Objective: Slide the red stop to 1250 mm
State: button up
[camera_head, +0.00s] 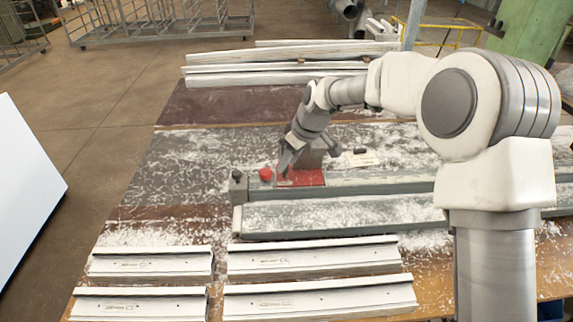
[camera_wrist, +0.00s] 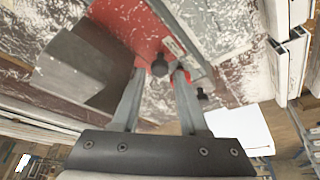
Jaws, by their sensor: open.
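The red stop (camera_head: 308,178) sits on the grey rail (camera_head: 390,186) near its left end, partly behind my gripper (camera_head: 285,177). In the wrist view the stop (camera_wrist: 128,22) is a red block with a grey plate beside it. My gripper (camera_wrist: 160,78) is open there, its fingertips low over the stop's edge. A small dark knob (camera_wrist: 160,66) shows between the fingertips; I cannot tell whether they touch it. No scale reading is legible.
White profiles lie in front of the rail (camera_head: 312,259) and stacked behind it (camera_head: 280,68). White shavings cover much of the bench. A small black object (camera_head: 360,151) with a pale label is behind the rail. The rail right of the stop looks clear until my arm hides it.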

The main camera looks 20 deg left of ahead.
jog(key=shift+x, duration=1.15)
grip_shut()
dwell(0.6)
